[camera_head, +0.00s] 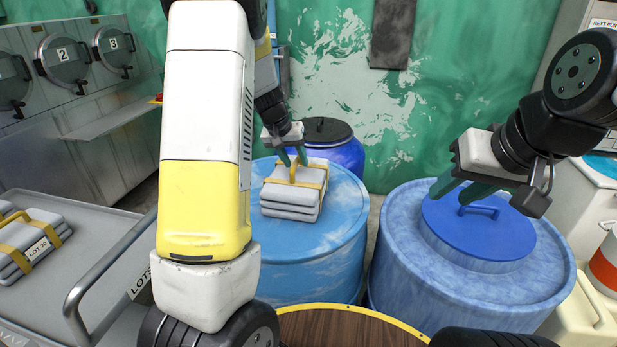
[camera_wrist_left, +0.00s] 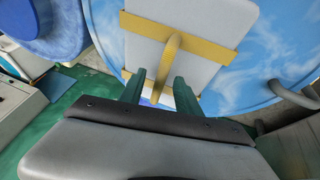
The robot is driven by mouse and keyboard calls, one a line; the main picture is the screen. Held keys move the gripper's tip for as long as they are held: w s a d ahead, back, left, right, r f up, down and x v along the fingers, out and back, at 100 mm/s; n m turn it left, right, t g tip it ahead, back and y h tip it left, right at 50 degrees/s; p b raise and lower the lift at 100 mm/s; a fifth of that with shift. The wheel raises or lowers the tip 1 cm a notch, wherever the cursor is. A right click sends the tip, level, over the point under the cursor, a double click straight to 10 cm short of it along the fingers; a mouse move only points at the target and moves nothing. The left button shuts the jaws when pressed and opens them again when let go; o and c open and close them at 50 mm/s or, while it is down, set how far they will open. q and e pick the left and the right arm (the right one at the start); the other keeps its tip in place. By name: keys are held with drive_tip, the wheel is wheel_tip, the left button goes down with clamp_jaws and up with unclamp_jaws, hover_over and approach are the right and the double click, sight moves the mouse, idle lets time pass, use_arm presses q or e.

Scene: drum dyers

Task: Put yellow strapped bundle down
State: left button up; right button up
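The yellow strapped bundle (camera_head: 292,199), a stack of grey-white slabs with yellow straps and a yellow handle, sits upright on the light-blue drum top (camera_head: 330,238). In the left wrist view its pale upper face (camera_wrist_left: 185,25) and handle (camera_wrist_left: 168,60) show. My left gripper (camera_head: 293,160) is just above the bundle, at the handle. Its green fingers (camera_wrist_left: 160,90) are apart, with the handle's end between them and gaps beside it. My right gripper (camera_head: 462,188) is open and empty above the blue lid (camera_head: 478,232) of the right drum.
A grey cart (camera_head: 70,290) at left carries another strapped bundle (camera_head: 38,240). A darker blue barrel (camera_head: 345,155) with a black lid stands behind the light-blue drum. A wooden round top with a yellow rim (camera_head: 350,325) is at the front. Numbered machines (camera_head: 65,60) stand back left.

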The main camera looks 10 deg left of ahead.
use_arm(q)
drive_tip(key=shift+x, duration=0.95)
drive_tip(key=shift+a, duration=0.1)
drive_tip(key=shift+c, duration=0.2)
clamp_jaws()
drive_tip(key=shift+r, duration=0.1)
idle(0.3)
